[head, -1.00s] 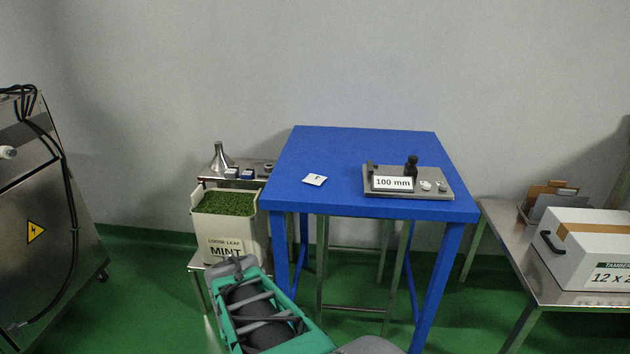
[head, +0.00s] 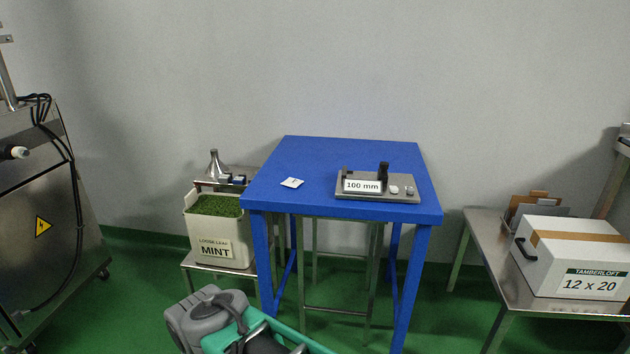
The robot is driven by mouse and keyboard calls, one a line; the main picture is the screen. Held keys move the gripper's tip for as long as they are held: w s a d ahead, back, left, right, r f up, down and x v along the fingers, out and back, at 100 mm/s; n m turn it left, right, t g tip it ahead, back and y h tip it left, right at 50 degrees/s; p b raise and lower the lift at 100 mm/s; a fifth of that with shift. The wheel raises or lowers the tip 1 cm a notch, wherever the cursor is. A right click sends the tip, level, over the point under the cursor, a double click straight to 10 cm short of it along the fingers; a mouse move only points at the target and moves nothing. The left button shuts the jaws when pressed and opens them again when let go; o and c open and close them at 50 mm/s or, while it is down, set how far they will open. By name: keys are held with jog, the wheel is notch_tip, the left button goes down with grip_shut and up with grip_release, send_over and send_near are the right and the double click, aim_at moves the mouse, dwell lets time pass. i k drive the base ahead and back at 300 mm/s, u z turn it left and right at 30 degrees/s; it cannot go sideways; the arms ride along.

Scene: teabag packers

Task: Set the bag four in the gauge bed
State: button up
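A small white teabag-like packet (head: 291,183) with a faint dark mark lies flat at the left of the blue table (head: 333,152). I cannot read its mark well. The grey gauge bed (head: 378,195) sits on the right part of the same table, with a "100 mm" label, a dark upright post and small pale pieces on it. The packet is apart from the gauge bed, to its left.
A bin of loose mint (head: 215,244) stands on a low steel stand left of the table, with a metal funnel (head: 216,165) behind it. A white carton (head: 572,256) marked "12 x 20" sits on a steel table at right. A steel machine (head: 38,220) stands far left.

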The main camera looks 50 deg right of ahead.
aim_at(360, 178)
jog(key=z, duration=0.7)
jog(key=i, duration=1.5)
jog(key=u, duration=0.45)
